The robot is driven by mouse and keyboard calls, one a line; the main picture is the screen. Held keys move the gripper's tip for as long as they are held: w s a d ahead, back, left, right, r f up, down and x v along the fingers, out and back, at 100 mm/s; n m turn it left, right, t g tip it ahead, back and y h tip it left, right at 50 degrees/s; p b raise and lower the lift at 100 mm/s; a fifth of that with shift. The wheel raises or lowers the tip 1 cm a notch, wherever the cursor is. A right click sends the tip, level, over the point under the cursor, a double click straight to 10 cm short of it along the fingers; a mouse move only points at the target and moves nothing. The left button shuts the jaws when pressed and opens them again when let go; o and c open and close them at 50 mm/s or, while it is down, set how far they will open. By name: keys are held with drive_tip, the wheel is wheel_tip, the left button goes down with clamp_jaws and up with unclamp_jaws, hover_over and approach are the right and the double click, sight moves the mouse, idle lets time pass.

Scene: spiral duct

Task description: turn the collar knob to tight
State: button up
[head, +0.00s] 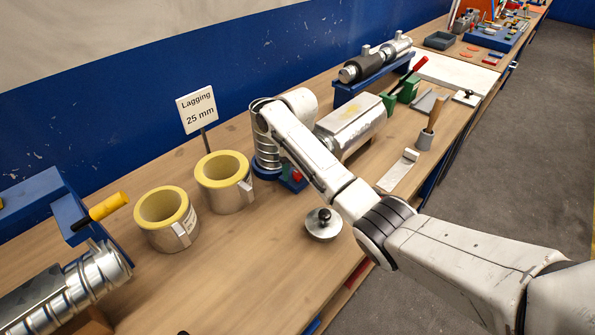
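My arm reaches in from the lower right across the bench. Its far end bends over a ribbed metal spiral duct piece (267,152) that stands upright on a blue base (265,173). My gripper's fingers do not show; the arm may hide them. A small red part (297,176) shows at the foot of this duct, partly behind the arm. I cannot tell whether it is the collar knob. No knob clearly marked as the collar's shows, and its setting cannot be read.
Two yellow-lined lagging sleeves (168,233) stand left of the duct by a "Lagging 25 mm" sign (197,108). A round metal piece with a black knob (323,224) lies in front. Another ribbed duct (85,285) and a yellow handle (107,206) are at lower left.

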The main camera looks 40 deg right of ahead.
drive_tip(key=c, duration=1)
drive_tip(key=shift+c, duration=0.2)
